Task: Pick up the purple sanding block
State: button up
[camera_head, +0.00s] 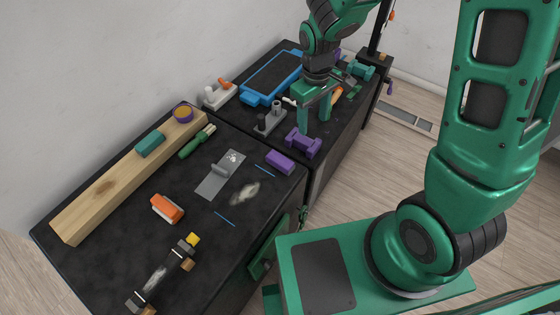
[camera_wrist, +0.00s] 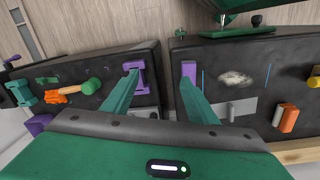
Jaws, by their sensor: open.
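A purple rectangular block (camera_head: 280,161), which looks like the sanding block, lies on the nearer black bench close to its far right corner. In the wrist view the purple block (camera_wrist: 189,70) is partly covered by the right finger's tip. My gripper (camera_head: 314,128) is open and empty, pointing down over the near end of the farther bench, up and to the right of the block in the head view. In the wrist view my gripper (camera_wrist: 160,76) has its fingers spread across the gap between the benches.
A purple dumbbell-shaped piece (camera_head: 303,143) sits on the farther bench (camera_head: 332,137), by the left finger. A grey scraper (camera_head: 216,183), a green brush (camera_head: 196,142) and an orange-and-white block (camera_head: 167,208) lie on the nearer bench (camera_head: 105,215). A wooden plank (camera_head: 100,190) runs along the wall side.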

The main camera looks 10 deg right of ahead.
aim_at(280, 159)
jog(key=a+f+n, duration=0.3)
jog(key=a+f, duration=0.4)
jog(key=a, duration=0.2)
jog(key=shift+y, duration=0.3)
jog(key=shift+w+a+f, duration=0.1)
jog(key=shift+f, duration=2.45)
jog(key=shift+a+f, duration=0.1)
jog(key=shift+f, duration=2.45)
jog(key=shift+c, duration=0.3)
jog(key=c, duration=1.1)
jog(key=shift+r, duration=0.2)
jog(key=r, duration=0.3)
jog(key=a+r, duration=0.1)
jog(key=shift+w+r, duration=0.25)
jog(key=shift+w, duration=0.1)
jog(key=w+a+r, duration=0.1)
jog(key=a+r, duration=0.1)
jog(key=a, duration=0.1)
jog(key=w+a+r, duration=0.2)
jog(key=a, duration=0.1)
jog(key=w+a+r, duration=0.2)
jog(key=a, duration=0.1)
jog(key=shift+w+r, duration=0.1)
jog(key=shift+w, duration=0.15)
